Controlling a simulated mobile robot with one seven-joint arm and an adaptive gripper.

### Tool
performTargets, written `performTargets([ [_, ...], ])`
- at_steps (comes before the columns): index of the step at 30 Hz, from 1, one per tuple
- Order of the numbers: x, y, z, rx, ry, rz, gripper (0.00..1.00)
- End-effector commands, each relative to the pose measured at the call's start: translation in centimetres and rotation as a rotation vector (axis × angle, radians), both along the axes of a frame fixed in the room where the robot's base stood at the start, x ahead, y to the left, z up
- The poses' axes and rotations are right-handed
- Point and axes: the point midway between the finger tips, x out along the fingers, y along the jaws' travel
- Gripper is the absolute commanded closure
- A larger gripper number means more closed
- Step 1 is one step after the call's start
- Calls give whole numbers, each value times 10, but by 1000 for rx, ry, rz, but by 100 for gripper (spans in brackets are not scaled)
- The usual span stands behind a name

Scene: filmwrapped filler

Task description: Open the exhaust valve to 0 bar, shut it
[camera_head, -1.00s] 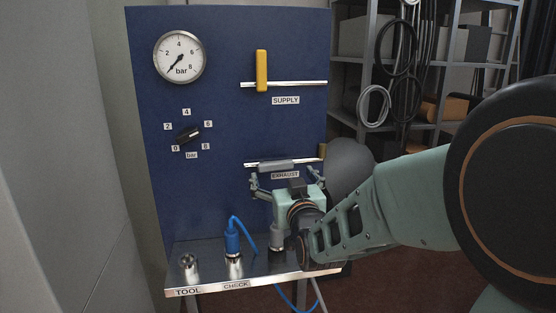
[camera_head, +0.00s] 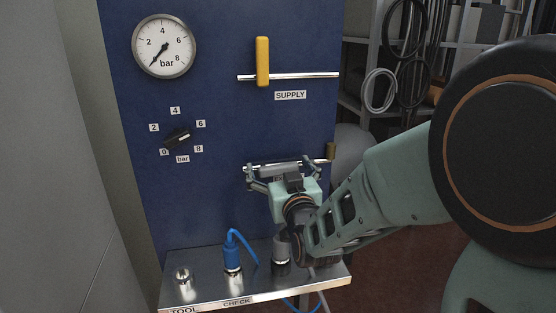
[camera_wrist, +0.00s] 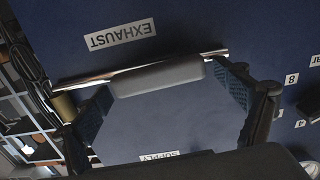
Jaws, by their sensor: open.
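The exhaust valve's grey handle (camera_wrist: 158,77) lies level, along its silver pipe (camera_wrist: 75,86), on the blue panel. In the head view the handle (camera_head: 279,171) is partly covered by my gripper (camera_head: 280,174). My gripper is open, its fingers spread to either side of the handle's two ends; the wrist view shows the handle between the fingertips (camera_wrist: 163,86). I cannot tell whether either finger touches it. The EXHAUST label (camera_wrist: 121,33) shows in the wrist view and is hidden in the head view. The pressure gauge (camera_head: 164,46) has its needle at lower left, near zero.
The yellow supply handle (camera_head: 262,62) stands upright across its pipe (camera_head: 310,75). A black dial knob (camera_head: 178,138) is at left. A metal shelf (camera_head: 215,291) below carries fittings and a blue hose plug (camera_head: 232,257). Storage racks with hoses (camera_head: 381,90) stand behind at right.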

Motion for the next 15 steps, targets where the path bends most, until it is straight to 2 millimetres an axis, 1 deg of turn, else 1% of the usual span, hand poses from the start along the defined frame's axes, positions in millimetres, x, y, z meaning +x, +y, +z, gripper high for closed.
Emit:
performTargets([
  [10,-1,0,-1,0,1,0,9],
  [15,0,0,0,0,1,0,28],
])
